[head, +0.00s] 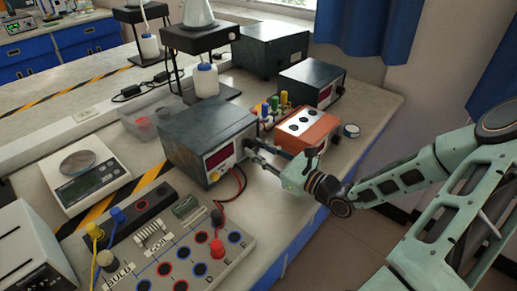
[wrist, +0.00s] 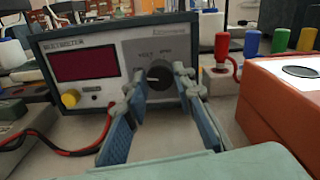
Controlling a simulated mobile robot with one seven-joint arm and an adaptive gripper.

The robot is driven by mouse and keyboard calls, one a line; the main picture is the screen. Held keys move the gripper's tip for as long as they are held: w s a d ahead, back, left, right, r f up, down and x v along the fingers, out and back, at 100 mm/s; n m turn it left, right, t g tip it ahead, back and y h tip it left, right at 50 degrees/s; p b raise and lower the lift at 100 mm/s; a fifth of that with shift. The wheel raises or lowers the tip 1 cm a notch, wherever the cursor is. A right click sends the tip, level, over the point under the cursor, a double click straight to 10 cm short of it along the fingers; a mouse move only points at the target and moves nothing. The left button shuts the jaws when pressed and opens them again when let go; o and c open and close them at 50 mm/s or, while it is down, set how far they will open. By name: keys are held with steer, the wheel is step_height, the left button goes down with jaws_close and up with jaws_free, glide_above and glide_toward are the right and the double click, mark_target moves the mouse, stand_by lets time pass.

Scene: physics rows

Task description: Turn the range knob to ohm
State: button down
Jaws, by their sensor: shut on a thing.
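The multimeter (head: 207,140) is a dark box with a light front, a red display and a yellow button. Its front fills the middle of the wrist view (wrist: 85,65). The black range knob (wrist: 159,77) sits at the right of that front, with "VOLT" printed above it and another label at upper right. A white mark on the knob appears to point left. My gripper (wrist: 161,83) has a finger on each side of the knob and is shut on it. In the head view my gripper (head: 250,149) reaches the front from the right and hides the knob.
An orange box (head: 307,133) stands close beside my gripper on the right. Red and black leads (head: 238,187) hang from the multimeter's front. A circuit board (head: 165,250) with coloured plugs lies in front, and a scale (head: 85,172) stands at left.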

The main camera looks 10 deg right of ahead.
steer(key=m+p, duration=0.1)
steer(key=p, duration=0.1)
steer(key=m+p, duration=0.2)
steer(key=p, duration=0.1)
steer(key=shift+r, duration=0.3)
steer(key=m+p, duration=0.6)
steer(key=shift+f+m, duration=0.1)
steer(key=shift+m, duration=0.3)
steer(key=m+p, duration=0.3)
steer(key=m, duration=0.2)
steer(key=shift+f+p, duration=0.1)
steer(key=shift+p, duration=0.3)
steer(key=shift+f+m+p, duration=0.1)
steer(key=shift+m+p, duration=0.7)
steer(key=shift+m, duration=1.6)
steer(key=c, duration=1.6)
jaws_free()
